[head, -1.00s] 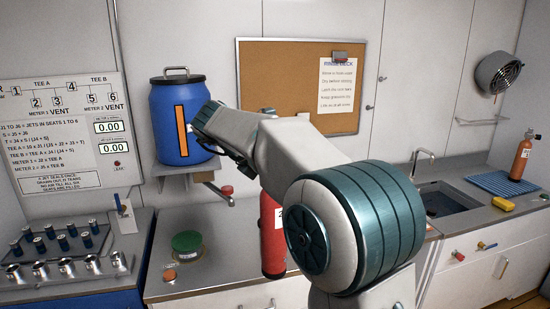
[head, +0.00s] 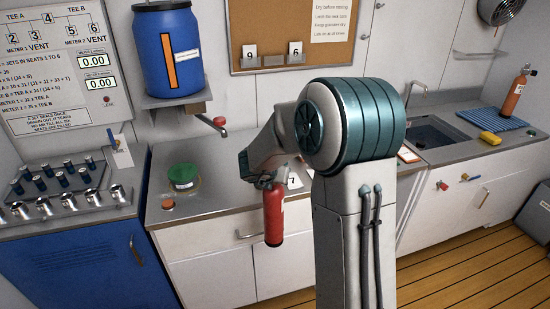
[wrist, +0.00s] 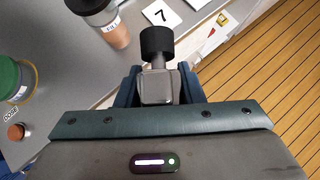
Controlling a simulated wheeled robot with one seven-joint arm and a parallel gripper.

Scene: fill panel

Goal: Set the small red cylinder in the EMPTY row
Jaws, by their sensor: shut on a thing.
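The small red cylinder (head: 273,215) hangs upright below my gripper (head: 270,182), in front of the counter's front edge in the head view. In the wrist view my gripper (wrist: 157,85) is shut on its grey neck, and its black knob (wrist: 157,42) sticks out past the fingers. Its red body is hidden there. No label reading EMPTY shows in either view.
A green-lided jar (head: 184,176) and an orange knob (head: 168,203) are on the counter (head: 215,200) to the left. A blue drum (head: 168,50) with a tap (head: 219,122) is above. A sink (head: 436,135) and an orange cylinder (head: 515,95) are to the right.

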